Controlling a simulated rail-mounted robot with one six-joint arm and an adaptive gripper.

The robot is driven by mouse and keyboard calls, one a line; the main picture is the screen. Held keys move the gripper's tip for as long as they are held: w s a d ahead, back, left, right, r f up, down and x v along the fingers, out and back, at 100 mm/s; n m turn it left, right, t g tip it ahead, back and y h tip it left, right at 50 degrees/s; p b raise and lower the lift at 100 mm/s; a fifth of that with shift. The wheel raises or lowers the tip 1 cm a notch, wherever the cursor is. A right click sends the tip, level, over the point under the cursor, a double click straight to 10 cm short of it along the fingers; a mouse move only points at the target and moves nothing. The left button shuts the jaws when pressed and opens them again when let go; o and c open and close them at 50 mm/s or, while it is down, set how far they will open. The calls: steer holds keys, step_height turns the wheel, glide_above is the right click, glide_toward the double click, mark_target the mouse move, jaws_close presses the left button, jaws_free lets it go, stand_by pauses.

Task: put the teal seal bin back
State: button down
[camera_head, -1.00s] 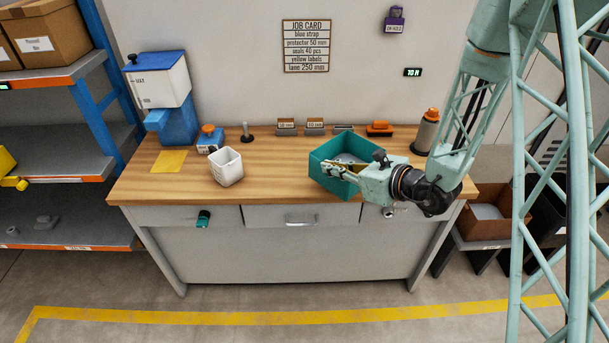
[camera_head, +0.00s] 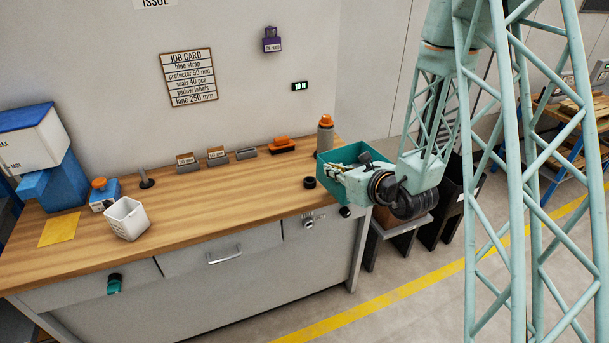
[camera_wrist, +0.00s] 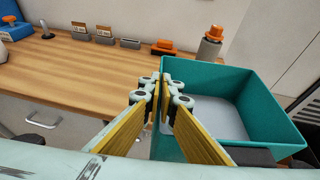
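The teal seal bin (camera_head: 352,157) is at the right end of the workbench in the head view, apparently raised near or past the bench edge. In the wrist view the bin (camera_wrist: 250,80) is open-topped, roughly level, with a pale grey inside floor; I cannot tell whether that is contents. My gripper (camera_head: 335,173) is at the bin's near left side. In the wrist view my gripper's fingers (camera_wrist: 163,100) are closed on the bin's left wall. The bin's underside and far lower side are hidden.
The workbench (camera_head: 215,210) has a white cup (camera_head: 127,219), a black round piece (camera_head: 309,182) and an orange-capped bottle (camera_head: 325,135). A brown box (camera_head: 386,218) on a low stand and dark bins (camera_head: 440,215) stand right of the bench. The bench middle is clear.

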steer(key=shift+m+t+h, duration=0.3)
steer(key=shift+m+h, duration=0.4)
steer(key=shift+h, duration=0.1)
steer(key=d, duration=0.5)
steer(key=shift+s+d+r, duration=0.1)
steer(key=shift+d, duration=0.3)
steer(key=shift+a, duration=0.15)
